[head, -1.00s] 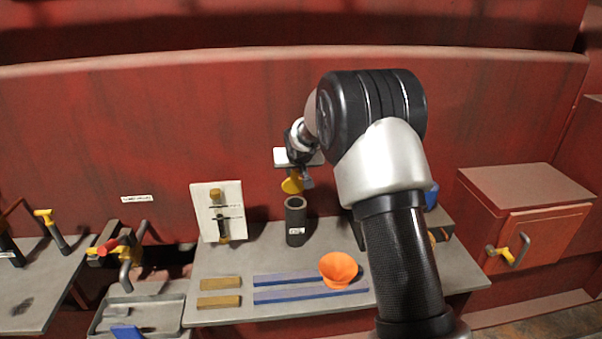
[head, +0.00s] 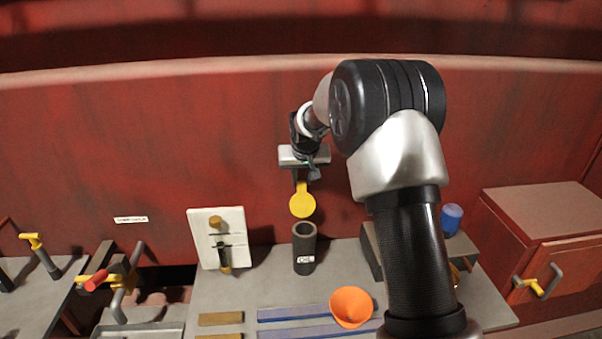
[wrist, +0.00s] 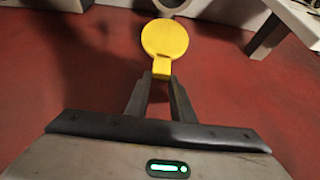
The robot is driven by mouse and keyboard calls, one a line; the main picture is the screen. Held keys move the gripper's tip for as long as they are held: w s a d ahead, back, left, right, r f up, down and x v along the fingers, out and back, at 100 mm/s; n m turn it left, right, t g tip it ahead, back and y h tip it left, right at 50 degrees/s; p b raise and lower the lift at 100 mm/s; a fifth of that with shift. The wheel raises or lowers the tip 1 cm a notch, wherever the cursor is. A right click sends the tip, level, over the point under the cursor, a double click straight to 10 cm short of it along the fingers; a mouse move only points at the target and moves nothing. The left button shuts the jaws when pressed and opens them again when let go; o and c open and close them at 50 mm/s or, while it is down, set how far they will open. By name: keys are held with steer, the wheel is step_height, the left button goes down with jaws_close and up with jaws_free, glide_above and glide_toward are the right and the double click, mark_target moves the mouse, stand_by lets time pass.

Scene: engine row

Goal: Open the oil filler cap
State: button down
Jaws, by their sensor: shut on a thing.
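The oil filler neck is a dark upright tube (head: 304,260) with a white label reading "OIL", standing on the grey bench in the head view. Its open top shows a dark hollow. The yellow oil filler cap (head: 302,201) is a round disc with a short tab, held above the neck with a visible gap. My gripper (head: 301,178) is shut on the cap's tab. In the wrist view the cap (wrist: 165,38) stands beyond the fingertips (wrist: 161,80), its tab between them. The fingertips are small and partly unclear in the head view.
An orange funnel (head: 351,307) lies on the bench (head: 280,285) front right of the neck. A blue cylinder (head: 452,219) is to the right, partly near my arm. A red wall (head: 100,150) rises behind.

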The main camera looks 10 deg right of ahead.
steer(key=shift+w+r, duration=0.3)
steer(key=c, duration=1.9)
jaws_free()
steer(key=o, duration=0.4)
steer(key=shift+w+f, duration=0.1)
steer(key=shift+f, duration=0.15)
steer(key=b+v, duration=0.1)
steer(key=v, duration=1.6)
steer(key=shift+s+r+b, duration=0.2)
steer(key=shift+s+b, duration=0.05)
steer(key=shift+b, duration=0.05)
